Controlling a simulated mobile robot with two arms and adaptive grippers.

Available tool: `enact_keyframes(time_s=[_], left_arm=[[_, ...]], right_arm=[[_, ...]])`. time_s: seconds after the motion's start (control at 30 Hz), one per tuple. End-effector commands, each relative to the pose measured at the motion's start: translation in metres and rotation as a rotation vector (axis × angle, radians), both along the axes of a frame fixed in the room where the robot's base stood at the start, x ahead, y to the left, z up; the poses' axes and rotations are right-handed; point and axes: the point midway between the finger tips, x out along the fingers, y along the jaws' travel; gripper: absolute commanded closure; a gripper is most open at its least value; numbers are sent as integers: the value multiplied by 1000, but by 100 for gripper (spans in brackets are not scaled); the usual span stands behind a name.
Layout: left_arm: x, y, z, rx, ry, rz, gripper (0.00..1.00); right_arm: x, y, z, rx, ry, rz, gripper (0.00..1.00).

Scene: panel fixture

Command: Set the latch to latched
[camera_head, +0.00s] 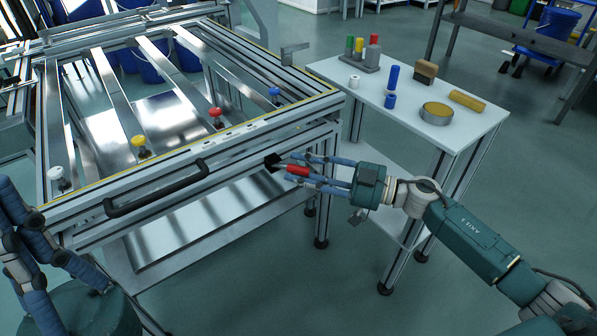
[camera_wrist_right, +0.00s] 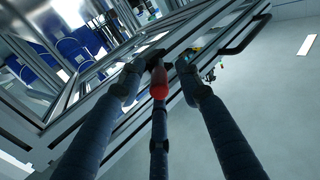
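The latch has a black block (camera_head: 273,162) on the front rail of the panel fixture, near its right corner, and a red handle (camera_head: 297,170) sticking out to the right. My right gripper (camera_head: 306,169) is open, with its fingers spread around the red handle. In the right wrist view, the red handle (camera_wrist_right: 159,90) lies in the gap between two fingers, with the third finger in line with it. I cannot tell whether any finger touches it. My left gripper (camera_head: 22,222) is at the lower left, its fingers spread and empty, away from the latch.
A black bar handle (camera_head: 158,190) runs along the fixture's front, left of the latch. Coloured knobs, including a red one (camera_head: 215,113), sit on the fixture frame (camera_head: 240,128). A white side table (camera_head: 465,123) with several small parts stands behind my right arm.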

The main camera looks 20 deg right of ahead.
Motion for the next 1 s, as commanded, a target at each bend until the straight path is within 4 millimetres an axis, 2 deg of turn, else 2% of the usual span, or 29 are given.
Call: enact_keyframes(time_s=[0.4,0.57,1.0], left_arm=[[1,0,-2,1,3,0,100],[1,0,-2,1,3,0,100],[1,0,1,1,4,0,100]], right_arm=[[5,6,0,1,1,-1,68],[5,6,0,1,1,-1,100],[5,9,2,2,0,-4,100]])
